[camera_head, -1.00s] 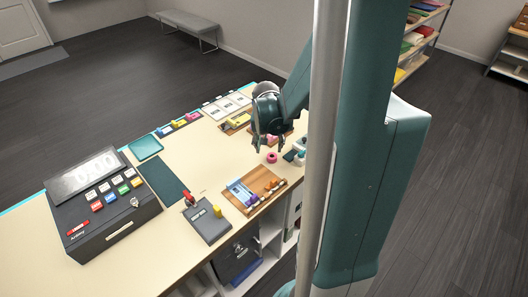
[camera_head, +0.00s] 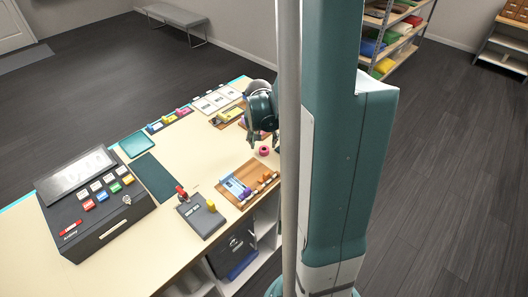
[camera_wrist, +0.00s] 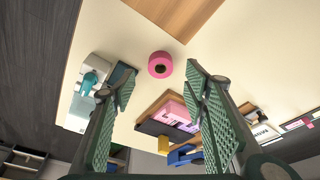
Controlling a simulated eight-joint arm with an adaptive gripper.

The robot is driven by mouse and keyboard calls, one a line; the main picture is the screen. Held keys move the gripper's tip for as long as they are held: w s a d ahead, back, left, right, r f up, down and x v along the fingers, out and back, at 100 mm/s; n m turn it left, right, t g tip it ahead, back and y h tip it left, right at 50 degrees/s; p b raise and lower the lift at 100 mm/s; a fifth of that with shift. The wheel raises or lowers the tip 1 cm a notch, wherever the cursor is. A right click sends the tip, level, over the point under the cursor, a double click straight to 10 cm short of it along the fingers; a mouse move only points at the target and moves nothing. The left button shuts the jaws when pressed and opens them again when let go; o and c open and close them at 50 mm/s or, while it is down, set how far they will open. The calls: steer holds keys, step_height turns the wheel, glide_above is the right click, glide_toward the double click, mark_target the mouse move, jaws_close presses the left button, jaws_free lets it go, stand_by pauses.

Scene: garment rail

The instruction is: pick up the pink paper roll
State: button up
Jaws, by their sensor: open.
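The pink paper roll (camera_head: 264,151) stands on the cream counter near its right end. In the wrist view the pink roll (camera_wrist: 160,65) shows its dark centre hole and lies ahead of my fingertips, roughly midway between them. My gripper (camera_wrist: 160,82) is open, with its two ridged fingers spread and nothing held. In the head view my gripper (camera_head: 262,143) is just above and beside the roll, partly hidden by my own column.
A wooden tray (camera_head: 229,198) with small coloured items lies in front of the roll. In the wrist view a pink boxed item on a wooden board (camera_wrist: 155,103) and a white-and-teal device (camera_wrist: 85,90) are close by. A cash register (camera_head: 85,205) stands at the left.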

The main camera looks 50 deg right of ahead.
mark_target(264, 149)
steer(key=shift+f, duration=0.3)
steer(key=shift+w+d+f, duration=0.1)
steer(key=shift+f, duration=0.05)
steer(key=shift+x, duration=2.45)
steer(key=shift+w, duration=0.1)
steer(key=shift+c, duration=0.7)
steer(key=c, duration=0.7)
